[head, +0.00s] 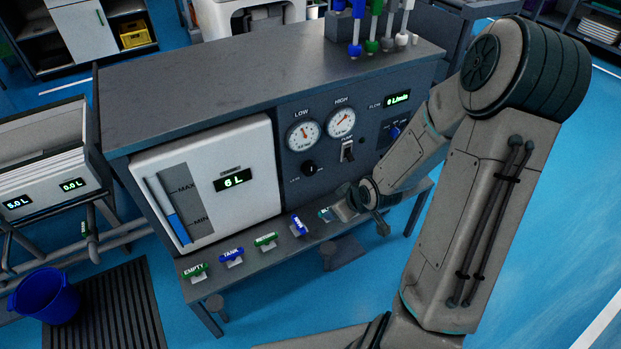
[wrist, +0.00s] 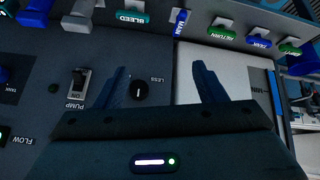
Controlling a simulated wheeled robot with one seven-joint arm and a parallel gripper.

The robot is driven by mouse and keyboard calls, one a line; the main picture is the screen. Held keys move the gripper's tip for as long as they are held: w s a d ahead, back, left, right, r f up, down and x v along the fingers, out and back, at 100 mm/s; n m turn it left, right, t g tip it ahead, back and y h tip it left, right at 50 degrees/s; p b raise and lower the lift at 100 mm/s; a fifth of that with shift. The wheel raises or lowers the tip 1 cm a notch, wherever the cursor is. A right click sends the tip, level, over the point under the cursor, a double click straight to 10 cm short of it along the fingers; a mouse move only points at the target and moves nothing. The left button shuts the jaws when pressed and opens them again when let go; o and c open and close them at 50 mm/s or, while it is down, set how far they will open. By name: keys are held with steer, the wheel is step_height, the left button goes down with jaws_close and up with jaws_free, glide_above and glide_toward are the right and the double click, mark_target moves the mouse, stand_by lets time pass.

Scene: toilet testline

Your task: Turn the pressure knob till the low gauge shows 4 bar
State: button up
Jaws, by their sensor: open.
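The pressure knob (head: 309,168) is a black round knob with a white mark, on the dark front panel below the low gauge. The low gauge (head: 303,135) is a round white dial; its reading is too small to tell, and I do not see it in the wrist view. In the wrist view my gripper (wrist: 162,68) is open and empty. The knob (wrist: 139,90) shows between its two blue fingers, nearer the left one, apart from both as far as I can tell. A "LESS" label stands beside it.
The high gauge (head: 341,121) and the pump switch (head: 348,150) are right of the knob. A white tank (head: 206,182) reading 6 L is to the left. Several coloured valve handles, including the blue main one (head: 299,226), line the shelf below.

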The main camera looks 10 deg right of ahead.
steer(key=w+a+f+t+y+b, duration=0.35)
steer(key=f+b, duration=0.25)
steer(key=f, duration=0.2)
steer(key=m+t+b, duration=0.3)
steer(key=t+b, duration=0.3)
steer(key=t, duration=0.2)
glide_toward(311, 170)
steer(key=shift+g, duration=0.25)
steer(key=x, duration=0.9)
steer(key=shift+w+d+r, duration=0.1)
steer(key=shift+w, duration=0.15)
steer(key=c, duration=1)
